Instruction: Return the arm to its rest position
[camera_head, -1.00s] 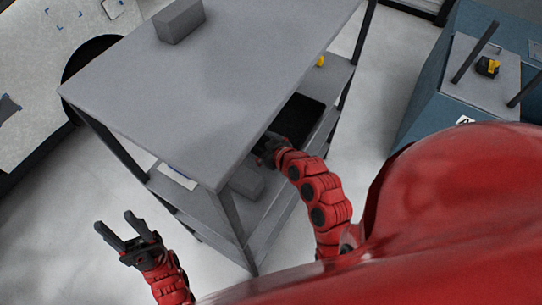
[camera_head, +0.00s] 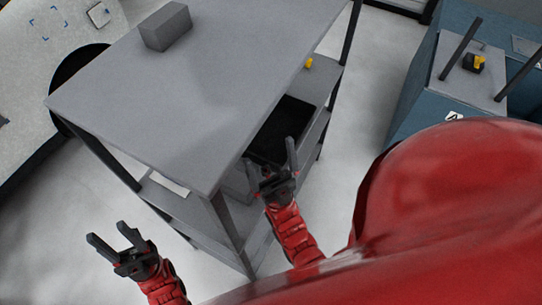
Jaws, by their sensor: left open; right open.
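My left gripper (camera_head: 115,246) is at the lower left, open and empty, over the floor in front of the shelf unit. My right gripper (camera_head: 271,160) is open, with its fingers pointing up in the picture. It overlaps the open side of the grey shelf unit (camera_head: 205,80) in view, below the top board's edge. Nothing shows between its fingers. My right arm runs down from it to my red body. I cannot tell exactly how far the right gripper is from the shelf edge.
A grey box (camera_head: 166,27) stands on the unit's top. A black tray (camera_head: 281,129) and a yellow item (camera_head: 309,63) are on the shelf below. A blue cabinet (camera_head: 420,85) stands at the right. Pale floor (camera_head: 352,125) is clear between unit and cabinet.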

